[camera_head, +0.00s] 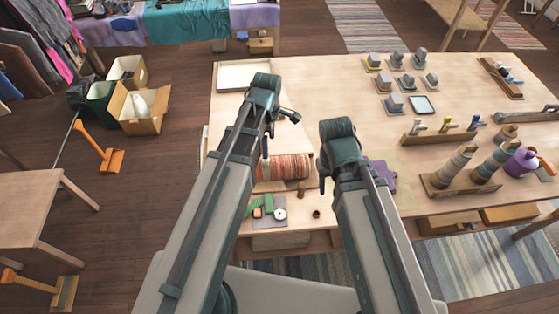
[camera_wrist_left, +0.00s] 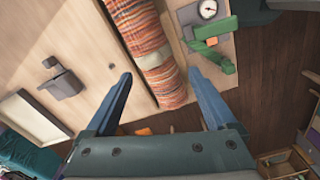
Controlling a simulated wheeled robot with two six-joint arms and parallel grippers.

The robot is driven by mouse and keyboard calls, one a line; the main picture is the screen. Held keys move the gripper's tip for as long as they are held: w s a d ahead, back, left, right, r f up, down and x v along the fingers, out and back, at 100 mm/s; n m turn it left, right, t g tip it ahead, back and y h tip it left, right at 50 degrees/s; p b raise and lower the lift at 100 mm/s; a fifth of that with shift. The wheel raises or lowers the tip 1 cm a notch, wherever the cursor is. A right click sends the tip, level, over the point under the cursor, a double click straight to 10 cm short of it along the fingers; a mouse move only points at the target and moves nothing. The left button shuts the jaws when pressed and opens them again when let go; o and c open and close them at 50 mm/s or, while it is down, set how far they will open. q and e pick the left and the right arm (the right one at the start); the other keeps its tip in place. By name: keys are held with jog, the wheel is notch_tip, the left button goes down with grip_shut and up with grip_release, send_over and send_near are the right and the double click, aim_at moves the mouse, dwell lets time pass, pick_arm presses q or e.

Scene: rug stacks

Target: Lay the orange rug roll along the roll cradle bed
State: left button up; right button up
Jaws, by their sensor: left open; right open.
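The orange striped rug roll (camera_head: 284,167) lies on the table between my two arms. In the left wrist view the roll (camera_wrist_left: 150,55) runs lengthwise, with pale wooden edges along both sides. These look like the roll cradle bed (camera_wrist_left: 177,38), though I cannot tell how the roll rests in it. My left gripper (camera_head: 264,150) is at the roll's left end, mostly hidden by its arm. Its fingers (camera_wrist_left: 165,97) are open, one on each side of that end, with no visible grip. My right gripper (camera_head: 322,178) is open near the roll's right end, largely hidden by its arm.
A grey mat with a green tool and round gauge (camera_head: 280,214) lies in front of the roll. A dark grey object (camera_head: 289,115) stands behind it. A white tray (camera_head: 244,76) is at the back left. A purple piece (camera_head: 382,175) lies right of my right arm.

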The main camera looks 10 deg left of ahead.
pick_arm(q)
jog(key=s+d+m, duration=0.4)
jog(key=s+m, duration=0.2)
jog(key=m, duration=0.4)
jog(key=s+d+m+y, duration=0.1)
jog(key=s+d+m, duration=0.3)
jog(key=m, duration=0.7)
jog(key=shift+s+d, duration=0.25)
jog(key=shift+s, duration=1)
jog(key=shift+f+b, duration=0.35)
jog(key=shift+b, duration=0.05)
jog(key=shift+a, duration=0.15)
